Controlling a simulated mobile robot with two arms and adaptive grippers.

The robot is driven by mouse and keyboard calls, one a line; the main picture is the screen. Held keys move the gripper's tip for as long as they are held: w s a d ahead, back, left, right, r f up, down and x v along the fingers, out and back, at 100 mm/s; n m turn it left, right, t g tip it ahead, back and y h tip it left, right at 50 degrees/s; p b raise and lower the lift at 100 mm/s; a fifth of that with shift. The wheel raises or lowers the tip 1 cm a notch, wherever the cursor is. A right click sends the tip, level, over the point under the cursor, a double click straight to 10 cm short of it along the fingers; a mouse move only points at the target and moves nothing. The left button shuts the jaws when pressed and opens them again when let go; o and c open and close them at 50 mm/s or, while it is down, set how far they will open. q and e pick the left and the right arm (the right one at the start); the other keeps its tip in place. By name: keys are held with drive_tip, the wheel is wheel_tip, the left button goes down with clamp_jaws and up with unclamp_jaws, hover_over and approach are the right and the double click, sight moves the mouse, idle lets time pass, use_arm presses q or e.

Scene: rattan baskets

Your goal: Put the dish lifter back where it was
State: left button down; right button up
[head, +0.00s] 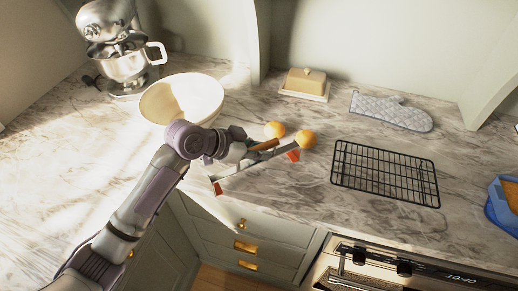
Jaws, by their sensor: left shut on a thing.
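The dish lifter (268,158) is a thin grey bar with an orange-red tip at each end and a brown handle. My left gripper (250,150) is shut on it near the handle. The lifter slants from lower left to upper right, over the counter's front part. Its left end reaches out by the counter edge and its right end is close to two orange fruits. My gripper's fingers are small and partly hidden by the arm and the lifter. My right gripper is not in view.
Two orange fruits (306,139) lie just behind the lifter. A black wire rack (385,172) is to the right. A white bowl (203,92), a stand mixer (124,68), a butter dish (305,84), a grey oven mitt (391,111) and a blue container (500,212) stand around the marble counter.

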use_arm(q)
drive_tip(key=shift+f+b, duration=0.3)
drive_tip(key=shift+f, duration=0.3)
idle(0.4)
drive_tip(key=c, duration=0.9)
unclamp_jaws()
drive_tip(key=shift+a, duration=0.1)
